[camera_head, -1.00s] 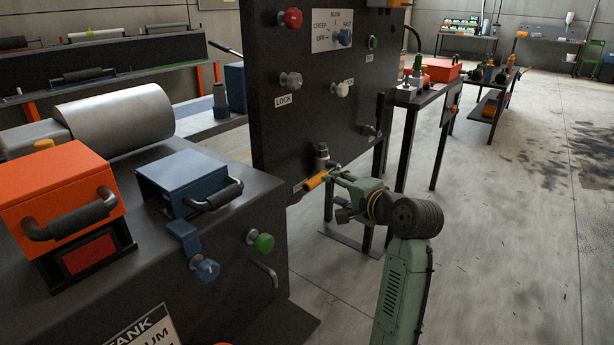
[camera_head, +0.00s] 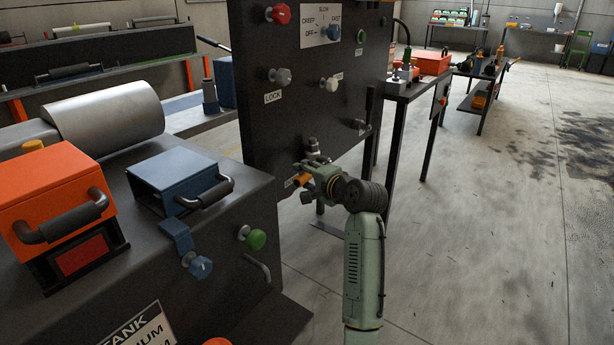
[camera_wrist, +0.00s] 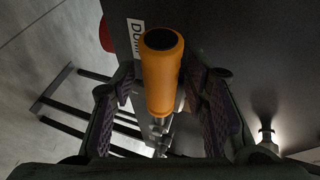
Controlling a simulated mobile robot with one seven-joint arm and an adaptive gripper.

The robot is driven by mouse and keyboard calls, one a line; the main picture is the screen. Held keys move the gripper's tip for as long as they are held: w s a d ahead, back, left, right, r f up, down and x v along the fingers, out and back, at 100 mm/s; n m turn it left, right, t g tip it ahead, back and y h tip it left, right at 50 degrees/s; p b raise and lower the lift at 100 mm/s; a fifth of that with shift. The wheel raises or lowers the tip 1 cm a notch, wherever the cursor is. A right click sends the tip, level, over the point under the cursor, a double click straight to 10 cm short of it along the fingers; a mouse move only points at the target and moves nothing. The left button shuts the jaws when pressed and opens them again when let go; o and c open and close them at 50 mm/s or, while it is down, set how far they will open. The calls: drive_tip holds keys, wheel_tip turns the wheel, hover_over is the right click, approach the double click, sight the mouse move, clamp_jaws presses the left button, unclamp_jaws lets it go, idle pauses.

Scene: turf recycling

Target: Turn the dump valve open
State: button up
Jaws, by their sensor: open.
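The dump valve has an orange handle with a black end, seen close in the wrist view (camera_wrist: 161,75), with a metal stem below it. A white label (camera_wrist: 134,38) beside it reads "DUM…", partly hidden. My gripper (camera_wrist: 165,100) is open, its ridged purple pads on either side of the handle with gaps showing. In the head view the orange handle (camera_head: 299,180) sticks out low on the dark panel, and my gripper (camera_head: 312,178) is around or right beside it. The gripper partly hides the valve body in that view.
The dark upright panel (camera_head: 300,110) carries a red knob (camera_head: 279,14), grey knobs and a black lever (camera_head: 368,108). A dark tank bench with an orange box (camera_head: 50,195) and blue box (camera_head: 178,182) stands at left. Open concrete floor lies to the right.

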drive_tip(key=shift+c, duration=0.3)
clamp_jaws()
idle(0.6)
